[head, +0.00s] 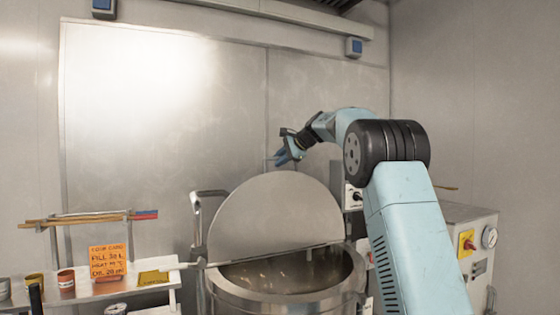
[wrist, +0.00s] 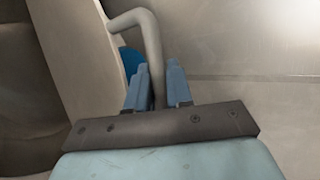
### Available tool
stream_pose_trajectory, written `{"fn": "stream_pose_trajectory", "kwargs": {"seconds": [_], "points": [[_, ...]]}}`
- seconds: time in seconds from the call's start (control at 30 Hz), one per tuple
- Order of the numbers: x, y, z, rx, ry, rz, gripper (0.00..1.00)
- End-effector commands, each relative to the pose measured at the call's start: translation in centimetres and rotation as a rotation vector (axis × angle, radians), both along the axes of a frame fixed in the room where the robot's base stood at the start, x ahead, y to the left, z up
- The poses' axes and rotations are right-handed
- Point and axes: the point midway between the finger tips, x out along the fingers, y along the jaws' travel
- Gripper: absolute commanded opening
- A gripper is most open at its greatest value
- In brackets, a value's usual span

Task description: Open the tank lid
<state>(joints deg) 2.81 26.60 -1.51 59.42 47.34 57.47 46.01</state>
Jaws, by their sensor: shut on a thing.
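The tank (head: 285,300) is a round steel vessel at the bottom centre of the head view. Its grey metal lid (head: 265,215) stands raised and steeply tilted above the rim, and the tank's mouth shows open in front of it. My gripper (head: 284,157) is at the lid's upper edge. In the wrist view, my gripper's blue fingers (wrist: 156,85) are shut on the lid's bent bar handle (wrist: 145,32), one finger on each side. The lid's plate (wrist: 72,45) shows pale at the left there.
A control box (head: 470,245) with a gauge and a red switch stands at the right. A steel wall (head: 150,130) rises behind the tank.

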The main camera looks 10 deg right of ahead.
Motion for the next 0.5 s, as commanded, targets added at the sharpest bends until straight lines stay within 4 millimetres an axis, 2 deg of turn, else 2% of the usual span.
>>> {"fn": "stream_pose_trajectory", "kwargs": {"seconds": [0.03,0.07,0.1,0.3,0.5], "points": [[0.2,-0.7,-0.3,-0.008,0.002,-0.012,0.00],[0.2,-0.6,-0.3,-0.007,0.002,-0.011,0.00],[0.2,-0.6,-0.3,-0.007,0.002,-0.010,0.23],[0.1,0.2,-0.2,-0.005,0.001,-0.001,0.41],[0.0,0.5,-0.1,-0.003,-0.001,0.003,0.41]]}}
